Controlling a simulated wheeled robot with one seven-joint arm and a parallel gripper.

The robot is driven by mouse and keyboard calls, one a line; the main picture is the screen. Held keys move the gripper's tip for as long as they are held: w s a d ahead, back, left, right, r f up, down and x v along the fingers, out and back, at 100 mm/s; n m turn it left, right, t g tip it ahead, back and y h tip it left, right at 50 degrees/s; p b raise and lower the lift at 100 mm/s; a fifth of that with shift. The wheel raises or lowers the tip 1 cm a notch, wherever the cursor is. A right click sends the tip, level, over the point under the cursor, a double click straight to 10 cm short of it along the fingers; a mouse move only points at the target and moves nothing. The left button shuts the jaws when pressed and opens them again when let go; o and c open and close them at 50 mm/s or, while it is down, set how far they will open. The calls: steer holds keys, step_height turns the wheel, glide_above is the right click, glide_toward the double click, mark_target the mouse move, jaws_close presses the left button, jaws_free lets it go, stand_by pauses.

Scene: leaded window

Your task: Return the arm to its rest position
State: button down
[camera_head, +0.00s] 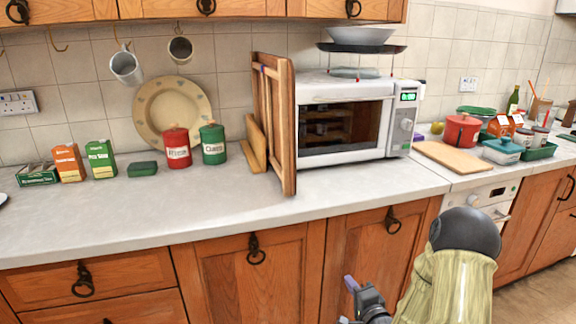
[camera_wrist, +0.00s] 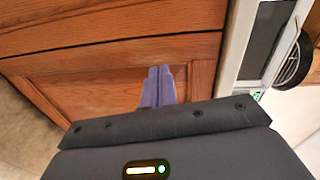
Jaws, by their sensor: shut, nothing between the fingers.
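My gripper (camera_head: 352,284) shows at the bottom of the head view, low in front of the wooden cabinet doors and below the counter edge. In the wrist view its two purple fingers (camera_wrist: 158,86) are together, with nothing between them. Part of my arm shows at the lower right of the head view. The fingers point toward a wooden cabinet panel (camera_wrist: 100,92); I cannot tell the exact gap.
The counter (camera_head: 230,215) is clear along its front. A microwave (camera_head: 345,120) stands on it, with wooden boards (camera_head: 285,125) beside it. Canisters, boxes and a plate (camera_head: 165,105) stand at the left. A white appliance (camera_head: 495,195) sits under the counter at right.

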steer(key=s+a+r+n+g+h, duration=0.25)
steer(key=s+n+g, duration=0.45)
steer(key=s, duration=0.4)
steer(key=s+a+r+n+g+h, duration=0.1)
steer(key=s+a+r+n+g, duration=0.2)
steer(key=s+n+g, duration=0.6)
step_height(320, 180, up, 26)
steer(key=s+m+t+p, duration=0.1)
steer(key=t+p, duration=0.1)
steer(key=p, duration=2.4)
steer(key=shift+s+d+m, duration=0.25)
steer(key=shift+s+m, duration=0.05)
steer(key=shift+m, duration=0.1)
steer(key=shift+d, duration=0.1)
